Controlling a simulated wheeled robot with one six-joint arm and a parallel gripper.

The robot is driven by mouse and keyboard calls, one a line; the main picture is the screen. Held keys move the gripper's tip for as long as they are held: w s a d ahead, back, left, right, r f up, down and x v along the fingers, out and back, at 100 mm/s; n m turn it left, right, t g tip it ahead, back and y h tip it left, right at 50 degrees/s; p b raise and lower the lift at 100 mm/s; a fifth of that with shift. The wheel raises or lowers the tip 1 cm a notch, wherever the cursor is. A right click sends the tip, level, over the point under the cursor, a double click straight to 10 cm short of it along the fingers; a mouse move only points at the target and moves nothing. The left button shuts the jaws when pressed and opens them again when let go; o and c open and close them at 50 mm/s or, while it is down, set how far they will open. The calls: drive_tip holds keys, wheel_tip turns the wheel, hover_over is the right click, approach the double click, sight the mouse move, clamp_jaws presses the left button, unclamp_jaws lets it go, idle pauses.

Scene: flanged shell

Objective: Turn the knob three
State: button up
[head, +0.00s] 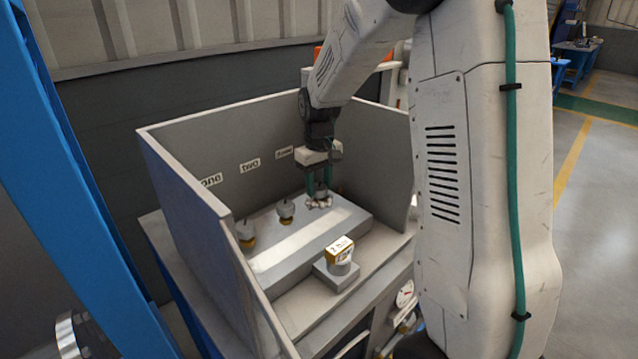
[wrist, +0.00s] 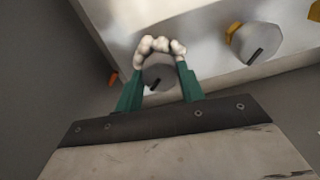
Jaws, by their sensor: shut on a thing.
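Three knobs stand in a row on a grey raised block inside a walled grey shell. Labels on the back wall read "one" (head: 211,180), "two" (head: 250,166) and what looks like "three" (head: 285,152). My gripper (head: 319,201) points down at the far-right end of the row. In the wrist view its green fingers with pale tips (wrist: 160,55) are shut on knob three (wrist: 158,77), a grey knob with a dark pointer mark. In the head view the fingers hide most of that knob.
Knob one (head: 246,231) and knob two (head: 286,209) stand to the left; knob two also shows in the wrist view (wrist: 256,44). A yellow-and-white labelled part (head: 340,252) sits on a small grey block in front. The left shell wall (head: 195,215) rises high beside them.

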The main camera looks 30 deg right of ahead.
sight(319, 186)
drive_tip(key=m, duration=0.4)
drive_tip(key=shift+m, duration=1.7)
drive_tip(key=shift+r, duration=0.1)
drive_tip(key=o, duration=1)
drive_tip(key=shift+c, duration=0.2)
wheel_tip(319, 186, up, 8)
drive_tip(key=shift+f, duration=0.15)
